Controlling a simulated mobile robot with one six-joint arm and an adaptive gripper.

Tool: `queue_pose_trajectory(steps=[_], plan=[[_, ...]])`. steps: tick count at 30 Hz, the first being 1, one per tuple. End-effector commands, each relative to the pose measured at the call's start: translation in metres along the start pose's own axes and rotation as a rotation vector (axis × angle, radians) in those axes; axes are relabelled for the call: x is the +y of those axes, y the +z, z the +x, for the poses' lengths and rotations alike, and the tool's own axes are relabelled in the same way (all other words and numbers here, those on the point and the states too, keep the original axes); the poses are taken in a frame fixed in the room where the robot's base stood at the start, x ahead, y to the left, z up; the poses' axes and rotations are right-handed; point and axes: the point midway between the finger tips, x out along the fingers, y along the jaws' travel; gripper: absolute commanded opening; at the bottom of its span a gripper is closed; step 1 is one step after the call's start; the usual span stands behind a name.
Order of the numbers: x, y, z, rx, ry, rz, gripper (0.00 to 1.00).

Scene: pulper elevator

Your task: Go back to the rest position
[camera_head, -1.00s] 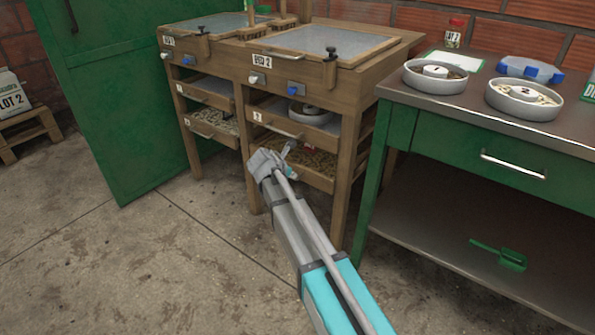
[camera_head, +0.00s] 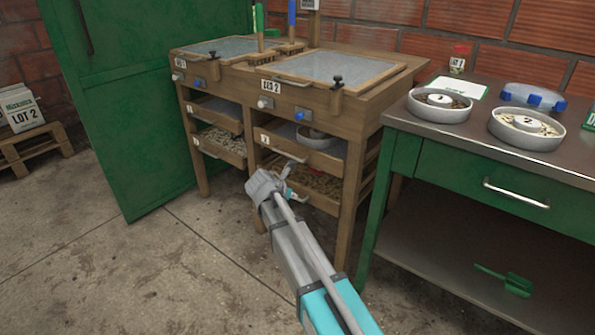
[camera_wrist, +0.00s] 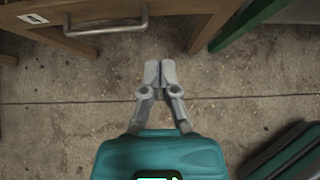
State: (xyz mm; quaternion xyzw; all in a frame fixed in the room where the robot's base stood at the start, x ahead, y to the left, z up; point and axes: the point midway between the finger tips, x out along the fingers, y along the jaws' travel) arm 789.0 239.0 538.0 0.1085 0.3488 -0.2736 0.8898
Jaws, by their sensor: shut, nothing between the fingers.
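My gripper (camera_wrist: 160,75) is shut and empty in the wrist view, its two grey fingertips together over the bare concrete floor. In the head view my gripper (camera_head: 287,170) is at the end of my extended arm, in front of the lower drawers of the wooden bed unit (camera_head: 349,190). A metal drawer handle (camera_wrist: 105,26) shows at the top left of the wrist view, apart from the fingers. The fingertips are small in the head view, and I cannot tell there how far they are from the drawer.
A green cabinet (camera_head: 130,110) stands at left. The floor (camera_head: 110,255) in front is clear.

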Motion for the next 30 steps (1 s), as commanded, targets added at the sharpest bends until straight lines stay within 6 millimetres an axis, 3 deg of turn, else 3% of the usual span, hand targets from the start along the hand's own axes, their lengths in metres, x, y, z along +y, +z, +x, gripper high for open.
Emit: queue_pose_trajectory(steps=[5,11,21,30], plan=[[-0.005,0.001,0.001,0.007,-0.004,0.023,0.0],[-0.033,0.002,0.005,0.053,-0.035,0.173,0.0],[-0.127,-0.002,0.012,0.196,-0.182,0.738,0.0],[-0.207,-0.014,0.004,0.293,-0.384,1.282,0.0]])
